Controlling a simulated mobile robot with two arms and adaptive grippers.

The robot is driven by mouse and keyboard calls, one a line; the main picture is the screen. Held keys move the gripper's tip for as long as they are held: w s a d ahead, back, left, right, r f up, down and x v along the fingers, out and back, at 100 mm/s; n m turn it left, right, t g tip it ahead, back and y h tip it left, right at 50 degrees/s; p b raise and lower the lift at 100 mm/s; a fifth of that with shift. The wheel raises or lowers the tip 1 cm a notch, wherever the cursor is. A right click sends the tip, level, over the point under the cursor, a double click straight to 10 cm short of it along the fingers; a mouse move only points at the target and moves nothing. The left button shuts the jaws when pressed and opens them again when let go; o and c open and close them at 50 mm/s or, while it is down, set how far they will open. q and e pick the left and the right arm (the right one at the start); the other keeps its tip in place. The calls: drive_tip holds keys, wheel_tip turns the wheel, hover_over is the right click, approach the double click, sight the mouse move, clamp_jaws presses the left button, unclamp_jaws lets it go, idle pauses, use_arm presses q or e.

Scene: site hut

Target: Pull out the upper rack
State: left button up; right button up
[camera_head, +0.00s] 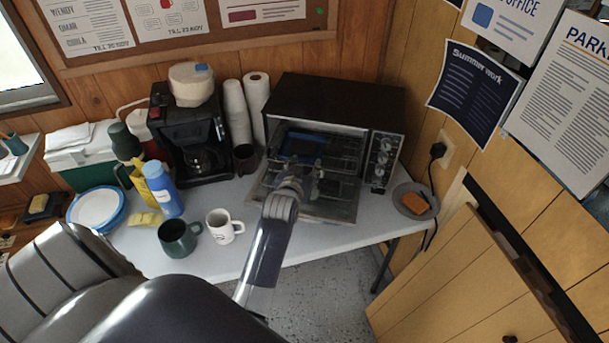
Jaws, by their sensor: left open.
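A dark toaster oven (333,97) stands at the back right of the table. Its door (325,210) is folded down open. Inside, the upper rack (343,150) shows as thin wires high in the cavity, with something blue on its left part. Darker bars or a tray show lower down, not clearly. My left arm comes in from the lower left. My left gripper (312,178) is open in front of the oven's opening, above the lowered door. I cannot tell whether it touches the rack. My right gripper is not in view.
A white mug (223,226) and a green mug (178,239) stand on the table (260,260) left of my forearm.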

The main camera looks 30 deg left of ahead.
use_arm(q)
wheel_tip(320, 180, up, 7)
drive_tip(key=shift+f, duration=0.2)
idle(0.5)
drive_tip(key=s+d+f+m+g+h, duration=0.2)
drive_tip(key=s+d+f+g, duration=0.3)
drive_tip(key=s, duration=0.6)
drive_tip(key=s+d+f+m+g+h, duration=0.1)
drive_tip(key=s+d+f+m, duration=0.1)
drive_tip(key=s+d, duration=0.65)
drive_tip(key=s+d+f+m+g+h, duration=0.2)
drive_tip(key=s+d+f+g, duration=0.15)
drive_tip(key=s, duration=0.95)
wheel_tip(320, 180, down, 29)
drive_tip(key=s+b, duration=0.1)
drive_tip(key=b, duration=0.1)
drive_tip(key=s+a+f+g, duration=0.1)
drive_tip(key=s+a+f, duration=0.1)
drive_tip(key=s+f, duration=0.6)
drive_tip(key=s+a+f+g+b, duration=0.1)
drive_tip(key=s+f, duration=0.7)
drive_tip(key=s, duration=0.1)
drive_tip(key=shift+a+f, duration=0.35)
drive_tip(key=shift+f, duration=0.05)
